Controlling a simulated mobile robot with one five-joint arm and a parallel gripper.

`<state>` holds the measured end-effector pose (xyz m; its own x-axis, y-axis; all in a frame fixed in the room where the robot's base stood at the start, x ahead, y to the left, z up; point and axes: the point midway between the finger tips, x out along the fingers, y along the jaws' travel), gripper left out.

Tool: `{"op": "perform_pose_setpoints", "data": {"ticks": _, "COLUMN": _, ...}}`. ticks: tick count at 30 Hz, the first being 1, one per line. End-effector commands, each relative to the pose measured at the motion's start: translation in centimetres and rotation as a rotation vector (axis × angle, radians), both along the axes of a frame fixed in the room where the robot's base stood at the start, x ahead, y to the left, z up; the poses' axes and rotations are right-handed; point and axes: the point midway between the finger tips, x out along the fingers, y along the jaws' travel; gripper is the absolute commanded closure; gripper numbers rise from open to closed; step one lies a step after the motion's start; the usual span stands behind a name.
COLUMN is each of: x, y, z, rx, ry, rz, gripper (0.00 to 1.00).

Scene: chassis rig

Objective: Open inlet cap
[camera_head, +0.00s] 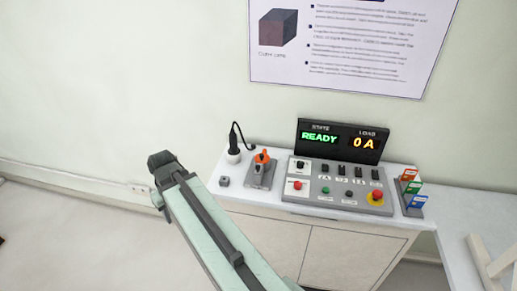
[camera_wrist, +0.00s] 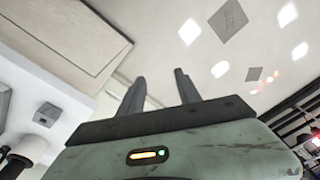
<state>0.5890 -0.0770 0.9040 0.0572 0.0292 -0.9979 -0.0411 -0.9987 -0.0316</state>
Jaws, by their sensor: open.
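I cannot make out an inlet cap for certain in either view. My gripper (camera_wrist: 160,78) shows in the wrist view with its two dark fingers apart and nothing between them. In the head view my pale green arm rises from the bottom, left of the bench. The fingers cannot be made out there.
A white bench (camera_head: 322,214) carries a control panel (camera_head: 335,186), a display (camera_head: 340,141) reading READY and 0 A, an orange-handled switch (camera_head: 262,158), a black plug (camera_head: 233,147), a small grey block (camera_head: 223,181) and a colored card rack (camera_head: 411,193).

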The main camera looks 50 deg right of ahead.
Motion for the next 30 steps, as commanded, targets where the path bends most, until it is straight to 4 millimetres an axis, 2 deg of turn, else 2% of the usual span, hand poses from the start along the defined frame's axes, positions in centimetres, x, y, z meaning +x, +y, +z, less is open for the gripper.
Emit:
{"op": "perform_pose_setpoints", "data": {"ticks": 1, "x": 0.5, "y": -4.2, "z": 2.9, "rx": 0.011, "ry": -0.028, "rz": -0.032, "gripper": 0.60}}
{"op": "perform_pose_setpoints", "data": {"ticks": 4, "x": 0.6, "y": -13.1, "z": 6.2, "rx": 0.021, "ry": -0.109, "rz": -0.074, "gripper": 0.60}}
{"op": "perform_pose_setpoints", "data": {"ticks": 5, "x": 0.3, "y": -15.9, "z": 7.1, "rx": 0.019, "ry": -0.133, "rz": -0.087, "gripper": 0.60}}
{"op": "perform_pose_setpoints", "data": {"ticks": 6, "x": -0.3, "y": -19.5, "z": 8.3, "rx": 0.014, "ry": -0.165, "rz": -0.104, "gripper": 0.60}}
{"op": "perform_pose_setpoints", "data": {"ticks": 9, "x": -2.6, "y": -27.5, "z": 10.9, "rx": -0.011, "ry": -0.236, "rz": -0.144, "gripper": 0.60}}
{"op": "perform_pose_setpoints", "data": {"ticks": 12, "x": -5.1, "y": -33.5, "z": 12.8, "rx": -0.042, "ry": -0.287, "rz": -0.173, "gripper": 0.60}}
{"op": "perform_pose_setpoints", "data": {"ticks": 13, "x": -5.8, "y": -34.8, "z": 13.1, "rx": -0.050, "ry": -0.298, "rz": -0.178, "gripper": 0.60}}
{"op": "perform_pose_setpoints", "data": {"ticks": 15, "x": -6.9, "y": -37.0, "z": 13.7, "rx": -0.066, "ry": -0.318, "rz": -0.189, "gripper": 0.60}}
{"op": "perform_pose_setpoints", "data": {"ticks": 18, "x": -7.8, "y": -38.4, "z": 13.9, "rx": -0.077, "ry": -0.329, "rz": -0.194, "gripper": 0.60}}
{"op": "perform_pose_setpoints", "data": {"ticks": 25, "x": -7.7, "y": -38.6, "z": 13.1, "rx": -0.079, "ry": -0.331, "rz": -0.194, "gripper": 0.60}}
{"op": "perform_pose_setpoints", "data": {"ticks": 30, "x": -6.9, "y": -38.8, "z": 10.8, "rx": -0.079, "ry": -0.330, "rz": -0.193, "gripper": 0.60}}
